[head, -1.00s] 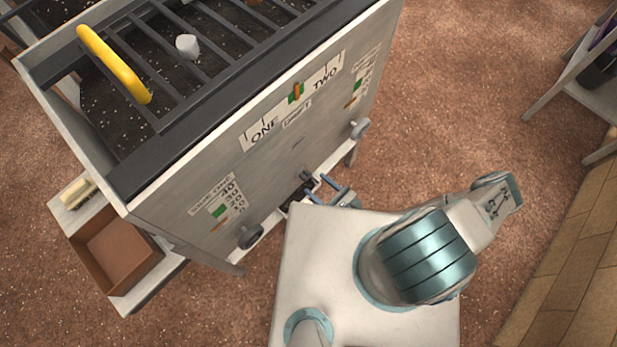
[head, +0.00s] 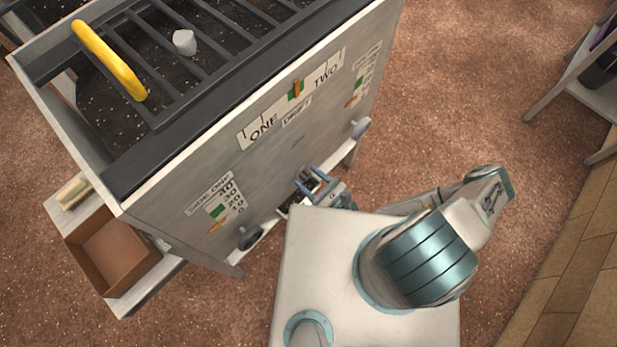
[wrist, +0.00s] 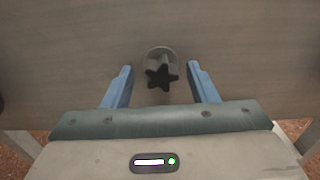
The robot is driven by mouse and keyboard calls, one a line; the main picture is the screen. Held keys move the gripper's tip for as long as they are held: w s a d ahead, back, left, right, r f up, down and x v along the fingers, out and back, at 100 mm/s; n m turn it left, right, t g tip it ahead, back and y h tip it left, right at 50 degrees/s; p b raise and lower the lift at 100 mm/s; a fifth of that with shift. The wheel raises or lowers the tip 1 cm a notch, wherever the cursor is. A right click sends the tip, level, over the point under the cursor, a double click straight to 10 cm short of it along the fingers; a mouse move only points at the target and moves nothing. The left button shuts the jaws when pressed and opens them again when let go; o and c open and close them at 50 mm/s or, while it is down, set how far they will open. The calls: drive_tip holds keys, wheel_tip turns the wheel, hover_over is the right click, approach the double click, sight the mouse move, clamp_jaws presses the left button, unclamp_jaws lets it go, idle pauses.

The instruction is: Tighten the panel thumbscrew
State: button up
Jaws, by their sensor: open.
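The panel thumbscrew (wrist: 160,74) is a dark star-shaped knob on a round base, standing out from the grey panel (wrist: 60,50) in the wrist view. My gripper (wrist: 161,69) is open, with one blue finger to the left of the knob and the other to the right. A clear gap shows on both sides, so neither finger touches it. In the head view my gripper (head: 308,181) is at the low middle of the panel front (head: 290,150), and its fingers largely hide the thumbscrew there.
A yellow handle (head: 110,62) and a pale plug (head: 184,42) are on the slatted top. A brown box (head: 112,255) stands on a low shelf at left. Speckled floor (head: 440,90) is clear at right.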

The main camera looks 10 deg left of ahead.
drive_tip(key=shift+s, duration=0.15)
drive_tip(key=c, duration=1)
drive_tip(key=shift+o, duration=0.2)
clamp_jaws()
drive_tip(key=shift+c, duration=0.9)
unclamp_jaws()
drive_tip(key=shift+f+m+b, duration=0.2)
drive_tip(key=shift+m+b, duration=0.25)
drive_tip(key=shift+m, duration=0.75)
drive_tip(key=shift+r+m, duration=0.1)
drive_tip(key=shift+m, duration=0.5)
drive_tip(key=o, duration=1.1)
drive_tip(key=shift+o, duration=0.2)
